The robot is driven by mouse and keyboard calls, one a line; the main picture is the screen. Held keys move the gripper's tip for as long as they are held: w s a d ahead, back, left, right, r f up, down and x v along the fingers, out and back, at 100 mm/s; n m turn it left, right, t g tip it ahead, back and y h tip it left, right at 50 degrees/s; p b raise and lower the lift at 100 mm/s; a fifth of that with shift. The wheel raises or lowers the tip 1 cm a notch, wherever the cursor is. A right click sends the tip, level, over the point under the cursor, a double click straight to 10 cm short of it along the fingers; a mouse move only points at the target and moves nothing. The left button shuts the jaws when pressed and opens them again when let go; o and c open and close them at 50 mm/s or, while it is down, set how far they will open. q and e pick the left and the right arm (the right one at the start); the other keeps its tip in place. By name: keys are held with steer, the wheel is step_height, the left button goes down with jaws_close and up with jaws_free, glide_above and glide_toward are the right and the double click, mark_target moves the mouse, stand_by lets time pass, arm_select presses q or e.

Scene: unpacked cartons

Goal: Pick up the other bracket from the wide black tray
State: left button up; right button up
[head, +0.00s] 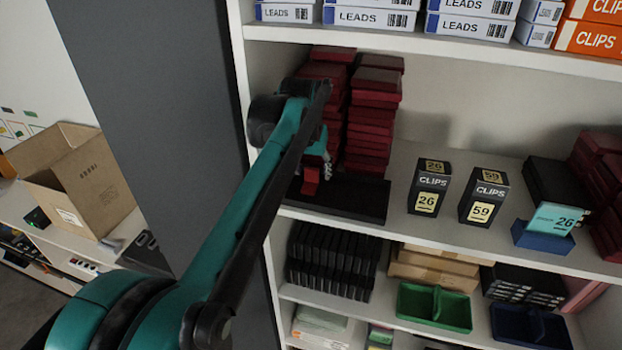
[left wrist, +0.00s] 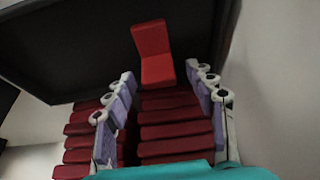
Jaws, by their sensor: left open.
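The red bracket (left wrist: 153,42) is L-shaped and stands on the wide black tray (left wrist: 75,45) in the left wrist view. In the head view the bracket (head: 310,182) is on the left part of the tray (head: 362,202), partly behind my arm. My left gripper (head: 322,165) is open over the tray, close to the bracket. In the left wrist view the left gripper (left wrist: 160,75) has its fingers apart on either side of the bracket's lower end, and I cannot tell whether they touch it. No second bracket shows. My right gripper is out of view.
Stacks of dark red boxes (head: 372,118) stand close behind the tray. Two black clips boxes (head: 428,188) and a blue holder (head: 543,237) with a teal card stand to the right. The shelf above (head: 440,45) bounds the space, and the grey panel (head: 150,100) bounds the left.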

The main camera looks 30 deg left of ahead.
arm_select(q)
steer(key=shift+w+f, duration=0.1)
steer(key=shift+f, duration=0.2)
steer(key=shift+c, duration=0.9)
steer(key=c, duration=0.8)
steer(key=shift+c, duration=0.2)
steer(key=shift+r, duration=0.15)
